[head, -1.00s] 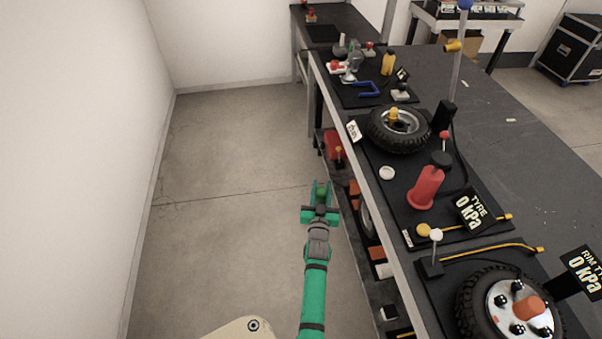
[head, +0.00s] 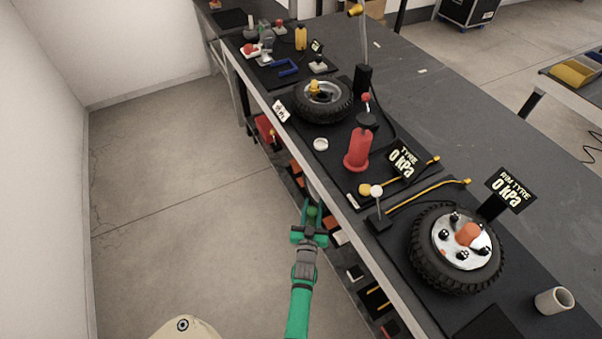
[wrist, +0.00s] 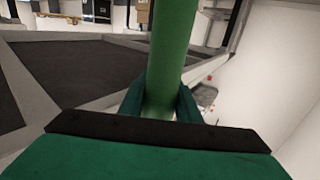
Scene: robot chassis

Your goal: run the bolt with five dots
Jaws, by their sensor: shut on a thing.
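My gripper (head: 310,228) is low at the left side of the bench, over the floor. It is shut on a green rod (wrist: 172,50), which stands up between the fingers in the wrist view; its green end (head: 313,211) shows in the head view. The rod's far end is out of the wrist view. The wheel (head: 425,277) lies on the bench at the right, well away from my gripper. Several black bolts (head: 444,234) sit on its silver hub around an orange centre piece (head: 468,234). The dots on the bolts are too small to count.
The bench edge (head: 345,228) and lower shelves with parts are beside my gripper. A second wheel (head: 323,101), a red pump (head: 358,150), a white-knobbed lever (head: 377,192) and a beige cup (head: 554,300) stand on the bench. The floor (head: 170,190) at left is clear.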

